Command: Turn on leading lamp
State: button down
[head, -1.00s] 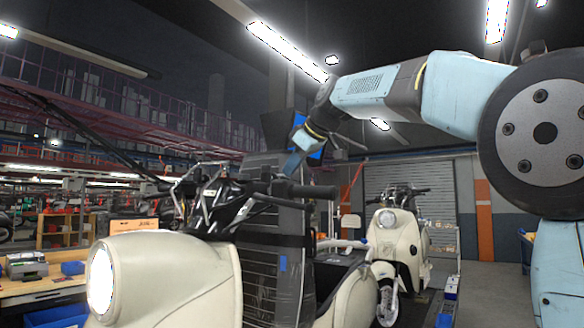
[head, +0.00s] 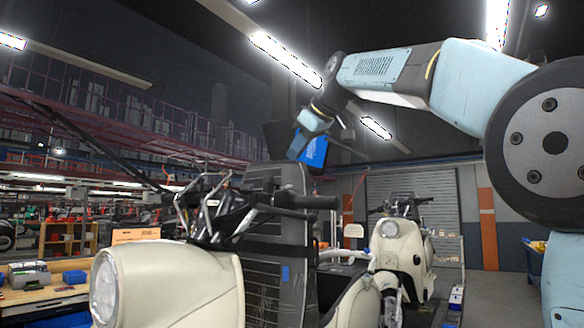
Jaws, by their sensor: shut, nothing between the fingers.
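A cream scooter (head: 185,290) stands nearest, its round headlamp (head: 104,288) facing left toward the front. The headlamp glass looks grey, without a bright white glow. Its black handlebar (head: 295,200) with levers and cables spans the middle. My gripper (head: 295,155) is shut and empty, pointing down above the handlebar and apart from it. A second cream scooter (head: 402,255) stands behind on the right, with its own headlamp (head: 390,228), which looks unlit.
A dark seat-like upright panel (head: 270,275) stands behind the handlebar. A blue screen (head: 313,150) is behind my gripper. A workbench with a device (head: 30,273) and blue bins is at the left. A shutter door (head: 405,185) is at the back.

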jog(key=v, duration=0.6)
jog(key=shift+s, duration=0.2)
jog(key=shift+w+d+r+t, duration=0.2)
jog(key=shift+w+d+t, duration=0.15)
jog(key=shift+d, duration=0.15)
jog(key=shift+w, duration=0.1)
jog(key=x, duration=1)
jog(key=shift+f, duration=0.25)
jog(key=shift+w+d+f, duration=0.15)
jog(key=shift+f, duration=0.35)
jog(key=shift+w+d+f, duration=0.15)
jog(key=shift+f, duration=0.35)
jog(key=shift+w+d+f, duration=0.1)
jog(key=shift+w+f, duration=0.15)
jog(key=shift+f, duration=0.4)
